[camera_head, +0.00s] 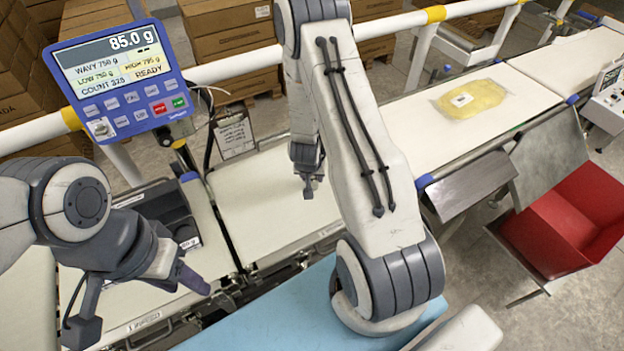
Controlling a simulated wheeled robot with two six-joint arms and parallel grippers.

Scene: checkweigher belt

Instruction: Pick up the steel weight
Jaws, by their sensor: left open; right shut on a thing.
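My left gripper (138,303) is open, its fingers wide apart above the near end of the left belt. A dark case (158,212) lies on that belt, partly hidden behind my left gripper; a small label reading in grams shows at its near right corner. My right gripper (308,185) points down above the middle belt (265,195), partly hidden behind my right arm. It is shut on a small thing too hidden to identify. I cannot make out the steel weight clearly.
The blue display (118,80) reads 85.0 g and READY. A yellow packet (470,98) lies on the right belt (420,122). A red bin (562,228) stands at right. A white guard rail (300,56) runs behind the belts, with cardboard boxes (228,40) beyond.

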